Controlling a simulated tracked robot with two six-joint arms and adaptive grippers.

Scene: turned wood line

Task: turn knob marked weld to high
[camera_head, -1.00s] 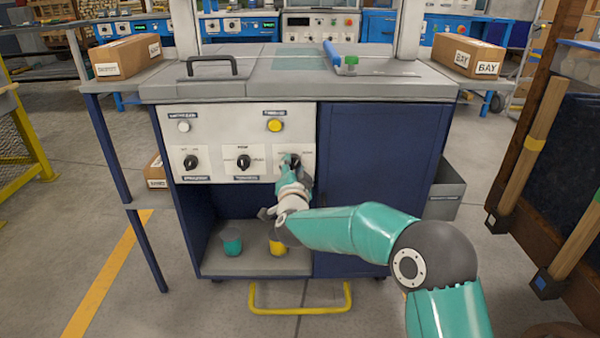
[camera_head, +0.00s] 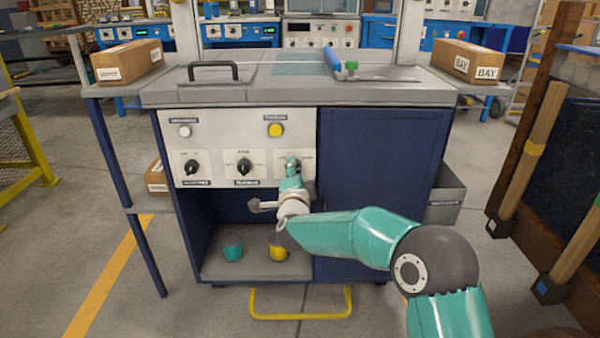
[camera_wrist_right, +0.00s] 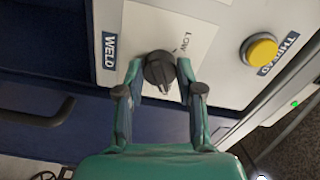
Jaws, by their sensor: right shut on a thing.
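The weld knob (camera_wrist_right: 158,72) is black and round on a pale plate, with the blue WELD label (camera_wrist_right: 109,50) beside it and the word LOW printed near its rim. My right gripper (camera_wrist_right: 160,68) has one finger on each side of the knob and is shut on it. In the head view the right gripper (camera_head: 292,168) reaches the rightmost knob plate and covers most of that knob. The HIGH mark cannot be read in the wrist view. My left gripper is not in view.
Two other black knobs (camera_head: 191,168) and (camera_head: 244,166) sit to the left on the panel. A white button (camera_head: 184,131) and a yellow button (camera_head: 276,130) are above. A teal cup (camera_head: 232,249) and a yellow cup (camera_head: 278,248) stand on the shelf below.

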